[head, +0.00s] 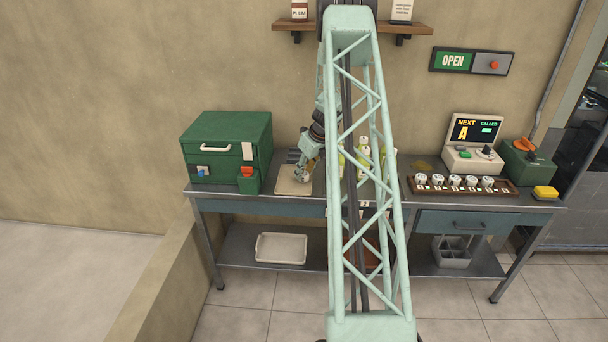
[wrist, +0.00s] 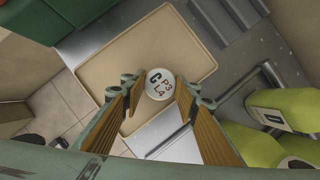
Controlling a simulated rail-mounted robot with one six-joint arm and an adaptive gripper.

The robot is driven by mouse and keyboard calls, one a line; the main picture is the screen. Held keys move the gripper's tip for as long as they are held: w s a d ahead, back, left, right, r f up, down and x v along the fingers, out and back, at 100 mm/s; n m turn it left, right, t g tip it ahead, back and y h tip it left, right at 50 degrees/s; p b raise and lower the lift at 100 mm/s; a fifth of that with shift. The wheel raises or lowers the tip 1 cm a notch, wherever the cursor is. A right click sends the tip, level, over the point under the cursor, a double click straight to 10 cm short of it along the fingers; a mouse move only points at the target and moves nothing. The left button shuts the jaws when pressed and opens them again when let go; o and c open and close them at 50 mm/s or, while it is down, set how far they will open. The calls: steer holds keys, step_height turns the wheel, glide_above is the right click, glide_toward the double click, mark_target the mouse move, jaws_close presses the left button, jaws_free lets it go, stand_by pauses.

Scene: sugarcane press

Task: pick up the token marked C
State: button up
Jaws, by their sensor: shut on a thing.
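The token (wrist: 160,84) is a round white disc printed with a large C, P3 and L4. In the wrist view it sits between the two fingertips of my gripper (wrist: 159,92), which is shut on it. Below the token is a beige tray (wrist: 110,60) on the metal table. In the head view my gripper (head: 303,175) is at the beige tray (head: 290,187), left of the lattice column. The token cannot be made out there.
A green box (head: 226,146) stands left of the tray. Yellow-green bottles (head: 363,150) stand to its right, partly behind my column. Farther right are a rack (head: 462,189) with several white tokens, a display (head: 474,131) reading NEXT A, and a yellow block (head: 545,191).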

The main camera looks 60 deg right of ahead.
mark_target(304, 174)
steer(key=shift+r+p, duration=0.6)
steer(key=shift+r, duration=1.25)
steer(key=s+a, duration=0.2)
steer(key=s, duration=0.5)
steer(key=s+a+r+b, duration=0.1)
steer(key=s+a, duration=0.2)
steer(key=s, duration=0.5)
steer(key=shift+s, duration=0.15)
steer(key=shift+d+r, duration=0.1)
